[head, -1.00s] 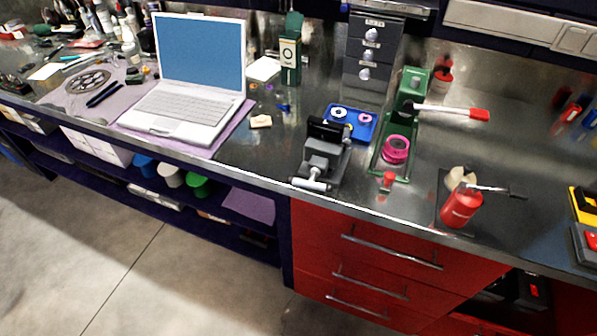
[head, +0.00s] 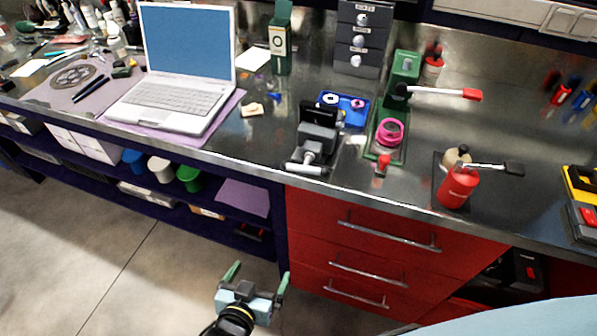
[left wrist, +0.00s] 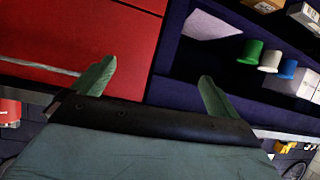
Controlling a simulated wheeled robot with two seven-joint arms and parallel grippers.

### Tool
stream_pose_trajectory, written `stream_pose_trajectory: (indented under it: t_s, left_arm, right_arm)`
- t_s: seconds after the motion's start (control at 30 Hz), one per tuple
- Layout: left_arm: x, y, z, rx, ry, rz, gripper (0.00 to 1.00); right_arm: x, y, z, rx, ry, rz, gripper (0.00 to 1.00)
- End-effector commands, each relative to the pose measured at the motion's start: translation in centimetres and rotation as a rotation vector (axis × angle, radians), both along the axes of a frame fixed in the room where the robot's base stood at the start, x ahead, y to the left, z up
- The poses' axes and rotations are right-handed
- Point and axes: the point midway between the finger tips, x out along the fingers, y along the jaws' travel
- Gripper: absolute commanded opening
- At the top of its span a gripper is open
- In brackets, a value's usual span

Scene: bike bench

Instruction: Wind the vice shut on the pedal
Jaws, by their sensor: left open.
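The vice (head: 318,138) stands at the front edge of the steel bench in the head view, grey and black. Its handle (head: 306,162) is at the front, facing me. A black thing shows at the vice's top; I cannot tell whether it is the jaws or the pedal. My left gripper (head: 255,272) is open and empty, low in front of the bench, below and left of the vice. In the left wrist view its two green fingers (left wrist: 155,80) are spread apart, with the red drawers and the shelf beyond. My right gripper is not in view.
A laptop (head: 180,70) sits on a purple mat to the left. A blue tray (head: 352,110), a green-framed press (head: 400,75) and a red bottle (head: 457,185) stand right of the vice. Red drawers (head: 350,240) with bar handles are below. The floor in front is clear.

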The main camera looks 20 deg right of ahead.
Motion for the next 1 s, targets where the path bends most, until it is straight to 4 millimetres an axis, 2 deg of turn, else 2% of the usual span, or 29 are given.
stream_pose_trajectory:
  t_s: [0.03,0.1,0.2,0.33,0.43,0.57,1.0]
  left_arm:
    - [0.7,-1.7,4.0,-0.057,-0.078,-0.016,0.98]
    - [1.1,-3.4,8.9,-0.125,-0.164,-0.033,0.98]
    - [0.9,-4.9,14.6,-0.206,-0.257,-0.049,0.98]
    - [0.4,-5.6,19.0,-0.271,-0.327,-0.060,0.98]
    - [0.4,-5.9,20.4,-0.294,-0.349,-0.063,0.98]
    - [1.4,-6.7,20.8,-0.298,-0.355,-0.063,0.98]
    - [8.8,-11.6,20.6,-0.296,-0.353,-0.063,0.98]
  right_arm:
    - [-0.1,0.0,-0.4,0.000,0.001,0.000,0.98]
    - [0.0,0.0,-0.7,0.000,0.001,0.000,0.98]
    - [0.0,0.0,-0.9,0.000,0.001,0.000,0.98]
    - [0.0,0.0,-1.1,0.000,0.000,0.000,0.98]
    - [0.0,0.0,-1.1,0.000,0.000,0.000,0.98]
    - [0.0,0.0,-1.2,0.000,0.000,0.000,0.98]
    - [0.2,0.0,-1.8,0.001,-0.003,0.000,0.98]
